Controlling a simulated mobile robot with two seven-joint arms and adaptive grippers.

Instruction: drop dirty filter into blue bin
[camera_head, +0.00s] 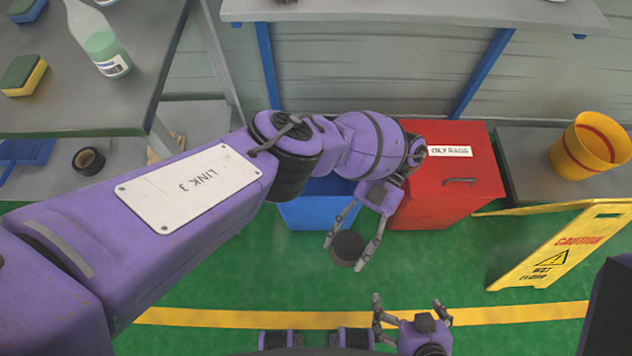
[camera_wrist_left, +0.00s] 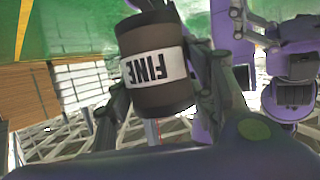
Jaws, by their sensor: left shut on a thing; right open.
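The filter (camera_head: 347,248) is a dark cylinder. In the left wrist view the filter (camera_wrist_left: 160,95) shows brown-grey with a white band reading "FINE". My left gripper (camera_head: 344,250) is shut on it, one finger on each side. The blue bin (camera_head: 318,212) stands on the floor behind my left arm, which hides much of it and its opening. In the head view the held filter appears just below and right of the bin, against green floor. My right gripper (camera_head: 411,303) is open and empty at the bottom.
A red box labelled "OILY RAGS" (camera_head: 424,199) stands right of the bin. A yellow wet-floor sign (camera_head: 550,252) and a yellow bucket (camera_head: 577,152) are at the right. A grey table (camera_head: 75,115) with a bottle (camera_head: 98,40) and sponges is at upper left.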

